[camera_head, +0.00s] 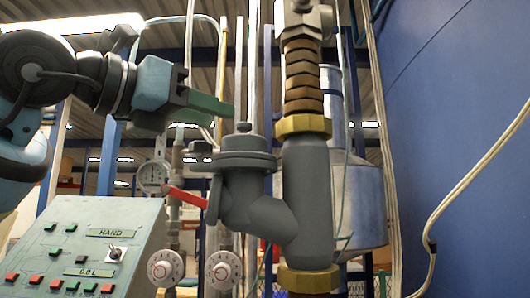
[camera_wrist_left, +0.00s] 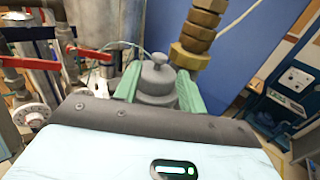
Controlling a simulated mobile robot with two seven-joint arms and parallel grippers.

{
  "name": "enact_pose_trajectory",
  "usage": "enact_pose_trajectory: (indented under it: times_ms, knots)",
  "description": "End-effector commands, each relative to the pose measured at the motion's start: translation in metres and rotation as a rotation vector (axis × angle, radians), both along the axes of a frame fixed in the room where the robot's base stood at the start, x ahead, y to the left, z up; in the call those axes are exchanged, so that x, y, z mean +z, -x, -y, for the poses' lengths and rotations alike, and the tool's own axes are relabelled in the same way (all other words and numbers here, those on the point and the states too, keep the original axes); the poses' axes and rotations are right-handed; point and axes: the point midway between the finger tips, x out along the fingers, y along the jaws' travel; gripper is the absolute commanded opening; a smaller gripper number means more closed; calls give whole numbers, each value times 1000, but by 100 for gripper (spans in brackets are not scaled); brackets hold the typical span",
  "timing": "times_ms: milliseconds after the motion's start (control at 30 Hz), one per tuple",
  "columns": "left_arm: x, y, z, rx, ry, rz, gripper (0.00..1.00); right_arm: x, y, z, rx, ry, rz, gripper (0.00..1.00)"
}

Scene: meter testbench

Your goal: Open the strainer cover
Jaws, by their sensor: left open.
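The strainer cover (camera_head: 246,142) is a grey round cap with a small knob on top. It sits on the angled branch of the grey strainer body (camera_head: 305,200). My left gripper (camera_head: 225,107) comes in from the left, with its green fingers just above and left of the knob. In the left wrist view the gripper (camera_wrist_left: 159,72) is open, with one finger to each side of the cover (camera_wrist_left: 156,88) and its knob. Contact with the cover cannot be told. My right gripper is not in view.
Brass fittings (camera_head: 302,80) and the vertical pipe stand right of the cover. A red lever (camera_head: 185,196) and a gauge (camera_head: 153,176) are to its left. A control panel (camera_head: 80,250) with buttons is at lower left. A blue wall (camera_head: 460,130) fills the right.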

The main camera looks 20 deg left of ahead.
Motion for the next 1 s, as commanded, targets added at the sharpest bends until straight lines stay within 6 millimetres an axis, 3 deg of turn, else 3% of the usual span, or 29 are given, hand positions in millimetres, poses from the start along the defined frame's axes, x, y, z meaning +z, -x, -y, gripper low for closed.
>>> enact_pose_trajectory:
  times_ms: [267,700,1000]
  knots:
    - [1,-4,2,2,0,-1,41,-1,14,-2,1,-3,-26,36]
    - [2,-56,31,1,-1,0,41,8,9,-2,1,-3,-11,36]
    - [1,-68,38,1,0,0,41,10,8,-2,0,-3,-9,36]
